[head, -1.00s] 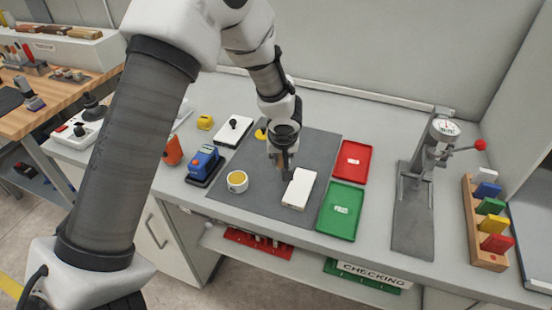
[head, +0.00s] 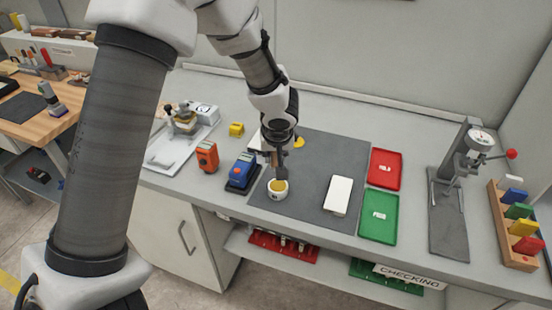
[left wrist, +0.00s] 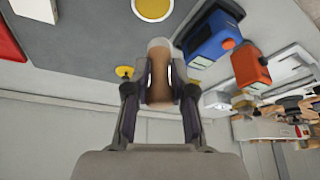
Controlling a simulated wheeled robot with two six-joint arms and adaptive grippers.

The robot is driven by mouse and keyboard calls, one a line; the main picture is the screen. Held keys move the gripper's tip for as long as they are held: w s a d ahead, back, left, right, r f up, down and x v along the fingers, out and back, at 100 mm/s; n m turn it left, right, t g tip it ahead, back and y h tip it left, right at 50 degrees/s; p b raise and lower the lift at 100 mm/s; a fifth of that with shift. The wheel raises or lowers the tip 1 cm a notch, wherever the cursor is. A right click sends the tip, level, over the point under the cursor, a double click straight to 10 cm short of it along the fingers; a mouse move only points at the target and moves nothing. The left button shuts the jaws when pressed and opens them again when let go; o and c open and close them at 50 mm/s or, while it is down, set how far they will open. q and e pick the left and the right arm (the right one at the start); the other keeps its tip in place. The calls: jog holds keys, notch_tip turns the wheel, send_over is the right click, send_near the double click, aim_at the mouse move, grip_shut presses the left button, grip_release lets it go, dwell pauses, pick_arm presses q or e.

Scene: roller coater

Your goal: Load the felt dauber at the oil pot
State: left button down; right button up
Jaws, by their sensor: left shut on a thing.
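The oil pot (head: 278,190), a small white cup with yellow oil in it, stands on the dark grey mat (head: 315,206). It also shows at the top edge of the left wrist view (left wrist: 153,9). My left gripper (head: 279,166) is just above and behind the pot in the head view. In the left wrist view, the gripper (left wrist: 160,93) is shut on the dauber (left wrist: 160,72), which has a brown handle and a pale felt end pointing away from the wrist. I cannot tell whether the felt touches the oil. My right gripper is not in view.
A blue device (head: 243,171) and an orange one (head: 206,156) stand left of the mat. A white block (head: 338,195) lies on the mat. Red (head: 385,169) and green (head: 379,216) trays lie to the right, before a gauge stand (head: 460,170).

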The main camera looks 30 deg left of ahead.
pick_arm(q)
jog(key=f+b, duration=0.2)
jog(key=f, duration=0.3)
jog(key=shift+w+d+b, duration=0.2)
jog(key=shift+w+b, duration=0.1)
jog(key=shift+b, duration=0.1)
jog(key=shift+s+f, duration=0.1)
jog(key=shift+f, duration=0.15)
jog(key=shift+d, duration=0.5)
jog(key=shift+a+f, duration=0.15)
jog(key=shift+a, duration=0.15)
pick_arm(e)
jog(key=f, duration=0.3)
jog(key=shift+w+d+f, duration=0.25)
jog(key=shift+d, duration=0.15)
pick_arm(q)
jog(key=shift+d, duration=0.15)
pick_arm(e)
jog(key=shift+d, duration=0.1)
pick_arm(q)
jog(key=shift+f+b, duration=0.45)
jog(key=shift+b, duration=0.4)
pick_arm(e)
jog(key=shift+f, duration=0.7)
pick_arm(q)
jog(key=shift+s+f+b, duration=0.1)
jog(key=shift+b, duration=0.4)
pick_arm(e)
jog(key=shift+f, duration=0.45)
